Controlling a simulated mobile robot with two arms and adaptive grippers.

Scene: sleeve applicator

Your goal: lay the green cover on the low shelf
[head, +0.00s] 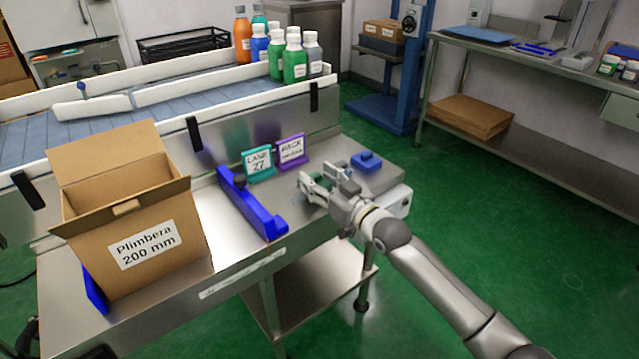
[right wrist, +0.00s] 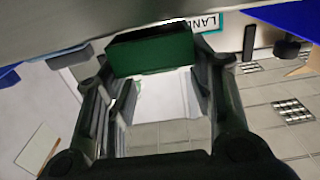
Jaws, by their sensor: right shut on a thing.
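My right gripper (head: 308,188) is above the right part of the steel bench top, just in front of a purple sign. In the right wrist view it is shut on the green cover (right wrist: 150,52), a dark green block between its fingers. In the head view the cover is mostly hidden by the fingers. The low shelf (head: 312,278) is a bare metal plate under the bench, lower than the gripper. My left gripper is not in view.
A teal sign (head: 258,163) and a purple sign (head: 291,151) stand behind the gripper. A long blue guide (head: 252,208) lies to its left, a blue block (head: 366,162) to its right. An open cardboard box (head: 140,245) stands at left. Bottles (head: 294,62) stand on the conveyor.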

